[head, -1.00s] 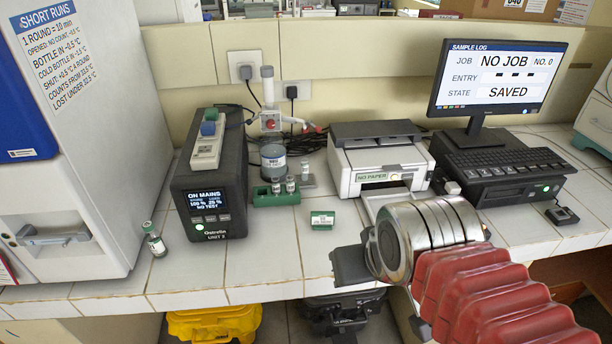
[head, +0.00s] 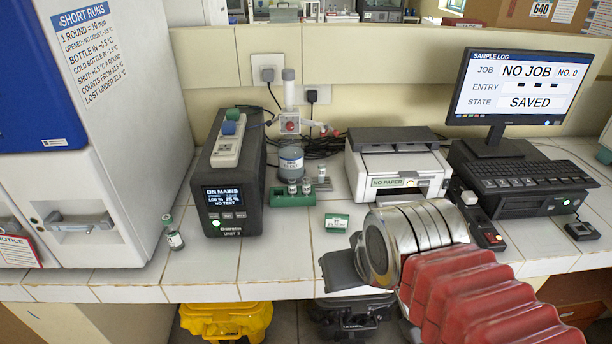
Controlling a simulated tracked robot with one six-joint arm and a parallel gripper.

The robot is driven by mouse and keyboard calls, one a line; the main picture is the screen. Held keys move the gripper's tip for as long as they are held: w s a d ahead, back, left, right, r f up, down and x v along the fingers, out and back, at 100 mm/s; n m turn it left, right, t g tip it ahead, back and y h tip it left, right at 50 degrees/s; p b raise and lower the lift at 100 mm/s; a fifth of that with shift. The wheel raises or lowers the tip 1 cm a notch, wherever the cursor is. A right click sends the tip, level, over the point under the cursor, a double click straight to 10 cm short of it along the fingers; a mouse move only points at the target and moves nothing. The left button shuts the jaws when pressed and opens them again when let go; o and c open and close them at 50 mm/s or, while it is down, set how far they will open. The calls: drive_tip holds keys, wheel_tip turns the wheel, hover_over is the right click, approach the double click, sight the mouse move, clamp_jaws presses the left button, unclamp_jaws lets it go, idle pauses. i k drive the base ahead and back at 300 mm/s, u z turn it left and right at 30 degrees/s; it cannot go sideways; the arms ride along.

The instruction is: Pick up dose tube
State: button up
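Several small vials could be the dose tube; I cannot read their labels. Another small clear vial or tube (head: 323,178) stands just right of the rack on a grey base. A larger labelled vial (head: 173,235) with a greenish cap stands alone at the left, beside the incubator. My gripper (head: 343,271) is low at the counter's front edge, right of and nearer than the rack. It is seen from behind, its fingers are not clear, and no held object shows.
A dark power unit (head: 229,200) stands left of the rack. A printer (head: 396,165), monitor (head: 513,87) and keyboard (head: 520,171) stand at the right. A small green-labelled block (head: 336,223) lies before the rack. The front counter between power unit and gripper is clear.

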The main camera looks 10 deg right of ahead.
sight(321, 166)
drive_tip(key=u, duration=0.3)
drive_tip(key=k, duration=0.65)
drive_tip(key=u, duration=0.35)
drive_tip(key=i, duration=1.5)
drive_tip(key=z, duration=0.05)
